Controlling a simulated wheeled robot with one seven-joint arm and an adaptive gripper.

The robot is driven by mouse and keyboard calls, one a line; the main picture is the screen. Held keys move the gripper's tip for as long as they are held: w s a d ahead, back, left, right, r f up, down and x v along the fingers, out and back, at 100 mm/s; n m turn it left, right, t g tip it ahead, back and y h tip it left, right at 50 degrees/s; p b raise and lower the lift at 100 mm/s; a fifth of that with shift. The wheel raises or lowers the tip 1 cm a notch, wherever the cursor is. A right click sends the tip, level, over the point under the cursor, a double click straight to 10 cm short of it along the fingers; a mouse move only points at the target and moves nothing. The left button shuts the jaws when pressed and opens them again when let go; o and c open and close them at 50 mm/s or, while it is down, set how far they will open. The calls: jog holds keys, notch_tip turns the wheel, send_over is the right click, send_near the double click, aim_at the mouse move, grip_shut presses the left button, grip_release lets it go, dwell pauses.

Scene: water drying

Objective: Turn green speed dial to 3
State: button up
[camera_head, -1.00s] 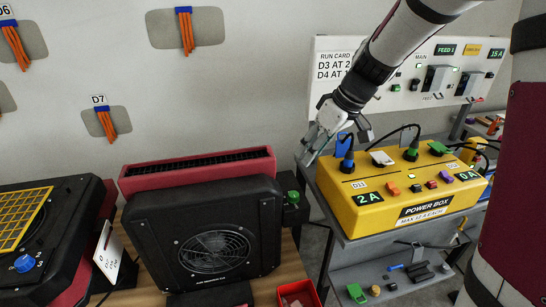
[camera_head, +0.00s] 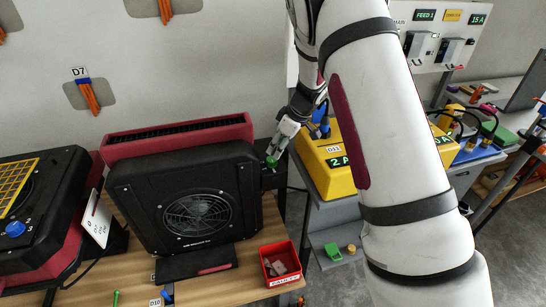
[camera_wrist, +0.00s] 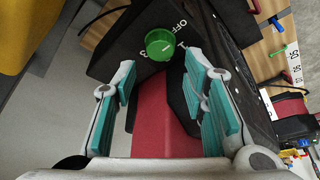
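The green speed dial (camera_wrist: 160,44) sits on a black panel on the side of the black fan unit (camera_head: 190,200). In the wrist view it lies just beyond and between my open fingertips, with "OFF" and "3" printed around it and a pale mark on its face. In the head view the green dial (camera_head: 271,162) shows at the unit's right side, just below my gripper (camera_head: 282,142). In the wrist view my gripper (camera_wrist: 160,85) is open and empty, its teal pads apart, not touching the dial.
The yellow power box (camera_head: 330,165) stands on a grey bench to the right, partly hidden by my arm. A red bin (camera_head: 279,266) sits on the wooden table (camera_head: 228,284). Another black unit with a yellow grille (camera_head: 17,178) and blue dial is at left.

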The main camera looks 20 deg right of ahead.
aim_at(272, 159)
jog(key=x, duration=0.6)
jog(key=shift+f, duration=0.15)
jog(key=c, duration=0.9)
jog(key=shift+o, duration=0.2)
jog(key=shift+m+h, duration=0.3)
jog(key=shift+m, duration=0.5)
jog(key=o, duration=0.9)
jog(key=shift+c, duration=0.2)
jog(key=v, duration=1.2)
jog(key=shift+s, duration=0.2)
